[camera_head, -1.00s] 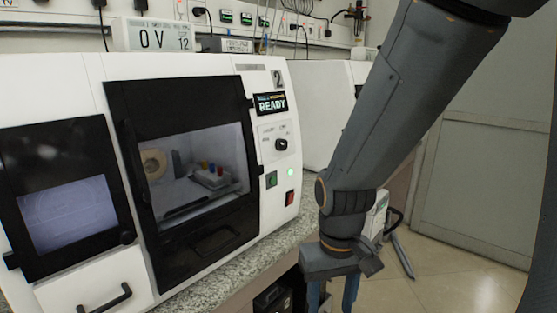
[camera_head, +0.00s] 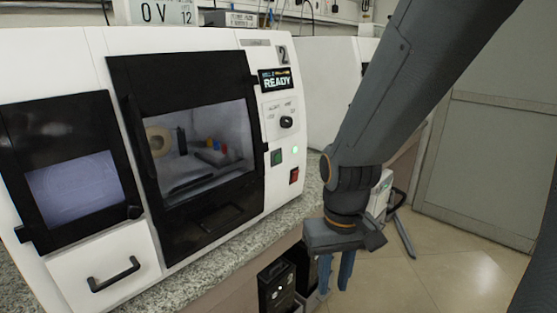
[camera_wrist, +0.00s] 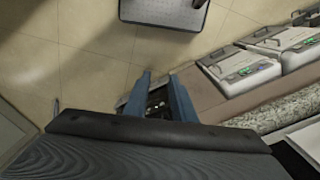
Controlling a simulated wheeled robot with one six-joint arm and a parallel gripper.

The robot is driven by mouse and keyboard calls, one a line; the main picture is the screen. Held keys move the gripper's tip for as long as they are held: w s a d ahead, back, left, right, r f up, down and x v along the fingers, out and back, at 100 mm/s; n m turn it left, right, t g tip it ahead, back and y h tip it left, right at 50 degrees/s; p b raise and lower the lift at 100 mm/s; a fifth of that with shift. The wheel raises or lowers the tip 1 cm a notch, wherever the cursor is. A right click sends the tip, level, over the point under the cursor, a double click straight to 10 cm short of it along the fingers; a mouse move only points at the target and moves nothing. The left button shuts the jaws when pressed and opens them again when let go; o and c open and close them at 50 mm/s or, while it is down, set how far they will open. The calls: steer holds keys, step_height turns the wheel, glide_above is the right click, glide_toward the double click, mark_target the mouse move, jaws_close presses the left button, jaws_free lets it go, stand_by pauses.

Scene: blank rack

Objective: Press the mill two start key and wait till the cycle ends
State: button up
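Mill two (camera_head: 272,215) is a white machine with a "2" on its upper right corner. Its small display (camera_head: 276,80) reads READY.
A granite worktop (camera_head: 220,262) carries the mill, and its front edge runs near my gripper. A black box (camera_head: 277,286) stands below the worktop. Another white machine (camera_head: 318,95) stands behind to the right. The tiled floor (camera_head: 450,275) at the right is mostly open.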

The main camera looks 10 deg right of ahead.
jaws_close()
stand_by(1.4)
